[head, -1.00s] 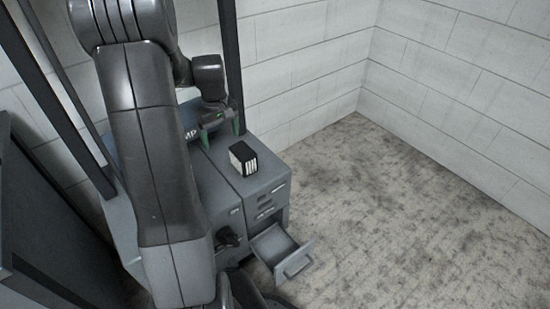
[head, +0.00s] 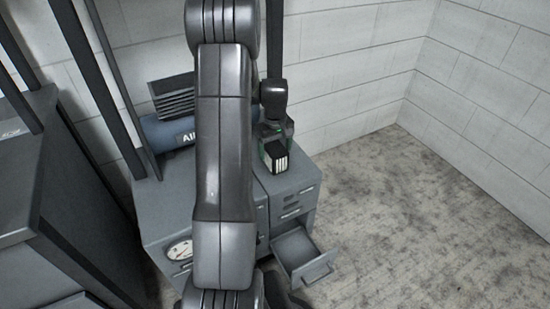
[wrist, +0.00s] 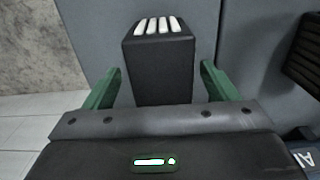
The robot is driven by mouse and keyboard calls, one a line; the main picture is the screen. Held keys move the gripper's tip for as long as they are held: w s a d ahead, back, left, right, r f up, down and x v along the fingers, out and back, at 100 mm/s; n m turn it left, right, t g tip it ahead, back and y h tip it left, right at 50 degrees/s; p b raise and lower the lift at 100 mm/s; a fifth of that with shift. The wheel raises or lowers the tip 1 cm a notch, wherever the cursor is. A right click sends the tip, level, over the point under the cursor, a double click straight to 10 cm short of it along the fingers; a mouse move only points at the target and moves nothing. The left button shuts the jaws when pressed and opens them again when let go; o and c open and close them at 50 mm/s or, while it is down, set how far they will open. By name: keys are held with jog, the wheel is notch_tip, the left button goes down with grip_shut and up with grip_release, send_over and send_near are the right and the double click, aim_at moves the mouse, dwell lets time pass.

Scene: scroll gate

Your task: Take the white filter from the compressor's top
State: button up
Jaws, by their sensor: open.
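The filter (head: 278,163) is a small dark box with white stripes on one face. It sits on the right-hand grey cabinet top (head: 292,184) of the compressor unit. In the wrist view the filter (wrist: 160,62) stands upright in the middle. My gripper (head: 273,143) is at the filter, coming from above and behind it in the head view. In the wrist view its green fingers (wrist: 158,78) are open, one on each side of the filter, with a visible gap on both sides. My arm hides part of the unit.
A small drawer (head: 309,262) stands pulled out at the cabinet's front. A blue tank (head: 165,132) with lettering and a dark finned block (head: 173,97) are behind to the left. A round gauge (head: 179,250) is on the front. Dark posts stand at the left; floor at right is clear.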

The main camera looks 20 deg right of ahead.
notch_tip(320, 180, down, 4)
jog(key=shift+r+b, duration=0.2)
jog(key=shift+b, duration=0.1)
jog(key=shift+r, duration=0.1)
jog(key=c, duration=1.1)
